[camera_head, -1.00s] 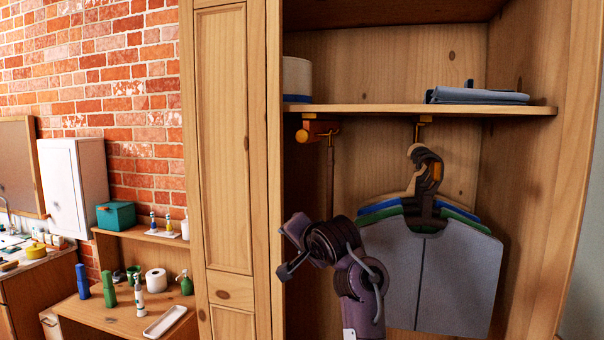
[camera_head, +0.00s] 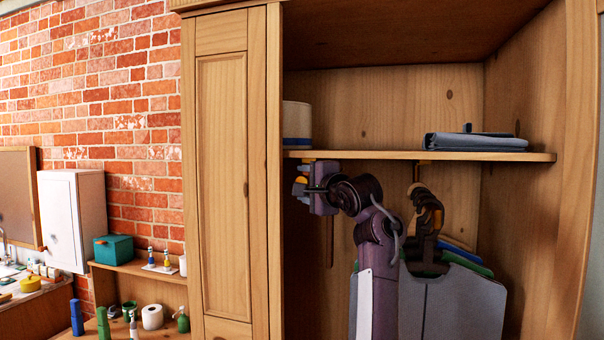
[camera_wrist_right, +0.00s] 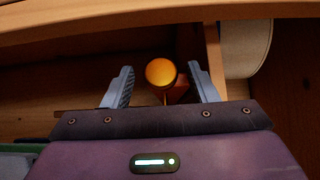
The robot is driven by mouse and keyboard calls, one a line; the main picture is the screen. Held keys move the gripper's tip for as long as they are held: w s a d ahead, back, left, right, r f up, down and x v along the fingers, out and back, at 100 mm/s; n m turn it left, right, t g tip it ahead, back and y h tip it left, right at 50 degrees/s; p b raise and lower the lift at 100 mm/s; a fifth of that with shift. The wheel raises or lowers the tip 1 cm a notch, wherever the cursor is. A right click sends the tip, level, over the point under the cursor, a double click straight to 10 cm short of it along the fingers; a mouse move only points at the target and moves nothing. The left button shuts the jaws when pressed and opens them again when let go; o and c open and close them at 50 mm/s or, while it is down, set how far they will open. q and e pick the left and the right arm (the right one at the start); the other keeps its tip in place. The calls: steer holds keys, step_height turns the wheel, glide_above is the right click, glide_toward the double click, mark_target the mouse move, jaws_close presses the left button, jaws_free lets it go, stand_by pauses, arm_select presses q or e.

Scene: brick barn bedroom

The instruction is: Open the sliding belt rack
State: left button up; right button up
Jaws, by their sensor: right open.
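The belt rack hangs under the wardrobe shelf at its left. In the head view my right gripper mostly hides it, and a bit of its yellow-orange end (camera_head: 301,181) shows beside the gripper. In the right wrist view its round yellow-orange end (camera_wrist_right: 161,72) sits between the two fingers, with a gap on each side. My right gripper (camera_wrist_right: 160,88) is open around it. In the head view the right gripper (camera_head: 312,188) is raised just under the shelf. My left gripper is not in view.
The shelf (camera_head: 540,157) lies just above my right gripper and holds a white container (camera_head: 296,122) and a folded blue-grey item (camera_head: 475,142). Hangers with grey clothing (camera_head: 455,300) hang right of my arm. A closed wooden door panel (camera_head: 222,180) stands at the left.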

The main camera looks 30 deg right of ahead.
steer(key=shift+w+p, duration=0.3)
steer(key=shift+w, duration=0.55)
jaws_close()
